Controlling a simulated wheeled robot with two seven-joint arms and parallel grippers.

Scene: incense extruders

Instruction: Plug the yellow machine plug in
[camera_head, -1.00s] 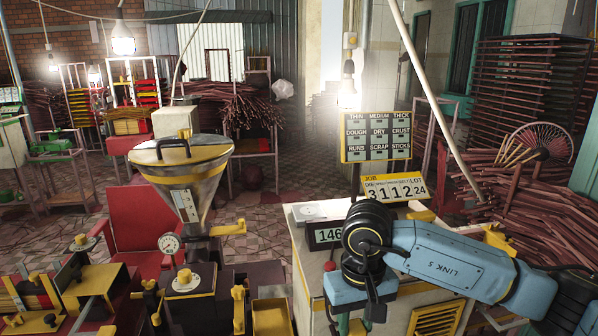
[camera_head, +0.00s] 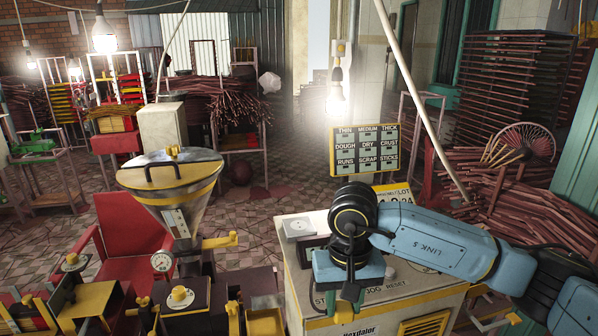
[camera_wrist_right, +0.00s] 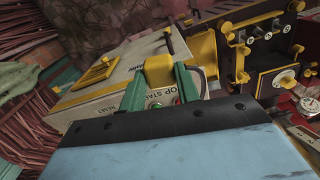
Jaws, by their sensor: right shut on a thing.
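My right gripper (camera_wrist_right: 162,84) has its green fingers shut on a yellow plug (camera_wrist_right: 158,68) in the right wrist view. The plug's prongs are hidden. In the head view my right gripper (camera_head: 344,306) points down in front of the pale control cabinet (camera_head: 296,265), and its fingers are mostly hidden. A white socket plate (camera_head: 298,226) lies on the cabinet's top, left of my wrist and apart from it. The machine with a metal hopper and yellow rim (camera_head: 176,190) stands left of the cabinet. My left gripper is not in view.
A label board (camera_head: 364,150) and a yellow-edged number sign (camera_head: 396,193) stand behind the cabinet top. A yellow lever (camera_head: 220,241) sticks out from the hopper machine towards the cabinet. A red chair (camera_head: 128,235) stands at left. Tiled floor is open behind.

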